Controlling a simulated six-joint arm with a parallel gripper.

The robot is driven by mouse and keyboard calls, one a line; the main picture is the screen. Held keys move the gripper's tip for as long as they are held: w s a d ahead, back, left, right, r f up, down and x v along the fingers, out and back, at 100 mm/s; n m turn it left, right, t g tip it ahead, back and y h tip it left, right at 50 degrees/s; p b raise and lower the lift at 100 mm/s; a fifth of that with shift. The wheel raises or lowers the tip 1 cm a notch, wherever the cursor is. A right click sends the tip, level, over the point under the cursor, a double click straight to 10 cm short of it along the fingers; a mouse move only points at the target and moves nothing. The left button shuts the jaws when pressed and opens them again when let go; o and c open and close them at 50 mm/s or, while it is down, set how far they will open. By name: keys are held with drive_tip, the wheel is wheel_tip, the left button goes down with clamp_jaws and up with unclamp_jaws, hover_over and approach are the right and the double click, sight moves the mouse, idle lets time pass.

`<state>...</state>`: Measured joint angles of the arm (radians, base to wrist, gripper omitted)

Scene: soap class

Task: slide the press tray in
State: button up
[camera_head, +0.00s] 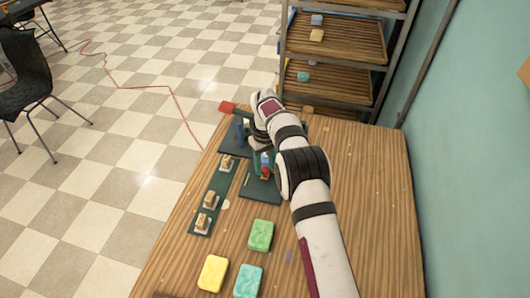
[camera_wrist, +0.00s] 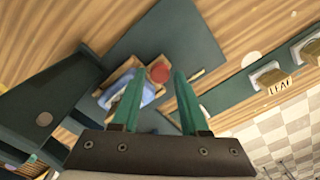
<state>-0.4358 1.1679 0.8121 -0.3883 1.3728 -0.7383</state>
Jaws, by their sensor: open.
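In the wrist view the press tray (camera_wrist: 118,77) looks like a small wood-edged carrier with a blue and white piece on it, beside a dark press body (camera_wrist: 45,100). A round red knob (camera_wrist: 159,72) shows at the tray's right end. My gripper (camera_wrist: 160,74) is open, its two teal fingers to either side of the knob in the picture; I cannot tell whether they touch it. In the head view my gripper (camera_head: 262,164) points down over a dark green base plate (camera_head: 261,190), and my arm hides much of the press.
A green rack (camera_head: 199,221) with several wooden-handled stamps stands left of the plate; one label in the wrist view (camera_wrist: 279,86) reads LEAF. Green (camera_head: 261,235), yellow (camera_head: 212,273) and teal (camera_head: 248,281) soaps lie in front. A shelf rack (camera_head: 335,42) stands behind the table.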

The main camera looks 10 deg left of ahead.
wheel_tip(320, 180, up, 15)
drive_tip(key=shift+o, duration=0.3)
drive_tip(key=shift+o, duration=1.2)
drive_tip(key=shift+d, duration=0.1)
drive_tip(key=s+d+f+m+t+y, duration=0.2)
drive_tip(key=s+m+t, duration=0.2)
drive_tip(key=s+m, duration=0.15)
drive_tip(key=shift+n, duration=0.45)
drive_tip(key=x, duration=1.4)
drive_tip(key=shift+d+f, duration=0.3)
drive_tip(key=shift+f, duration=0.15)
clamp_jaws()
